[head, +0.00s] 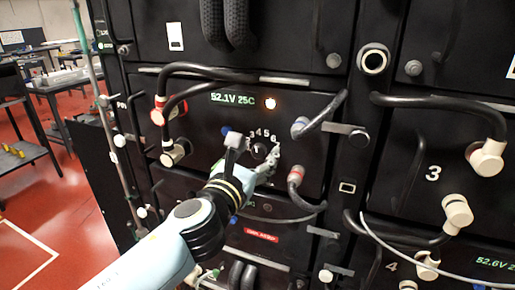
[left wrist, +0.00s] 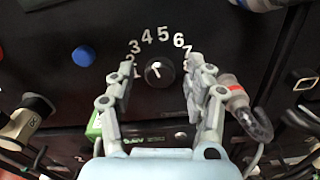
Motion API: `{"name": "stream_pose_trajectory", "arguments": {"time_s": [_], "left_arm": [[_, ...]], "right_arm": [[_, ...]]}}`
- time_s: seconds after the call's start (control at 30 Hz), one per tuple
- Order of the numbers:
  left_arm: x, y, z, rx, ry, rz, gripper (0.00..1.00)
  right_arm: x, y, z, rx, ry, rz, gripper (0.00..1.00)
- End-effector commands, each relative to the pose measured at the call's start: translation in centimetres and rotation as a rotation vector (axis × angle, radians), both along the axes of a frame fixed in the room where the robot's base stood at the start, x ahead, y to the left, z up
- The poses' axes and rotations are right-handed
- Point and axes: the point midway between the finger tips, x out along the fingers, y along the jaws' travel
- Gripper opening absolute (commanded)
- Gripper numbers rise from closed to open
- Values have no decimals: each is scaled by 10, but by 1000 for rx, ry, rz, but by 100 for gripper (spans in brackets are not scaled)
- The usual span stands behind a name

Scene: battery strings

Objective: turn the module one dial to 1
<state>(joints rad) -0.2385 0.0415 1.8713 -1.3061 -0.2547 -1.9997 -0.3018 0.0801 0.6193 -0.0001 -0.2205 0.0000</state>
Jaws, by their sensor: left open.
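The module one dial (head: 259,150) is a small dark round knob with a white mark, on the black panel below the green 52.1V 25C readout. It also shows in the left wrist view (left wrist: 159,73), under an arc of white numbers; the low end of the arc is partly hidden by a finger. I cannot tell exactly which number the mark points to. My left gripper (head: 253,154) is in front of the dial. In the left wrist view its open fingers (left wrist: 160,68) stand on either side of the knob, with visible gaps. My right gripper is not in view.
A blue button (left wrist: 83,56) lies left of the dial. A red-collared cable plug (head: 295,175) is close to the right finger. Black cables loop around the panel, and a thin tube (head: 95,80) runs down its left side. More modules stand to the right.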

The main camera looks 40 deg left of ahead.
Motion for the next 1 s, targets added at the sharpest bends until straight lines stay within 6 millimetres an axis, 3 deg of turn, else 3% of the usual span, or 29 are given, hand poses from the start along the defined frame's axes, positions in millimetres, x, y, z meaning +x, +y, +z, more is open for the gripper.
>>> {"name": "stream_pose_trajectory", "arguments": {"time_s": [0.13, 0.4, 0.8, 1.0], "left_arm": [[10, 2, 0, -1, 0, 0, 53], [11, 3, 0, -1, 1, 0, 53], [10, 2, 0, -1, 1, 0, 1], [10, 2, 0, -8, -1, -1, 0]], "right_arm": [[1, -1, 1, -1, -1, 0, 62], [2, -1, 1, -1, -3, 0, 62], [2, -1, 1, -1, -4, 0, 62], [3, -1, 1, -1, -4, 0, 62]]}}
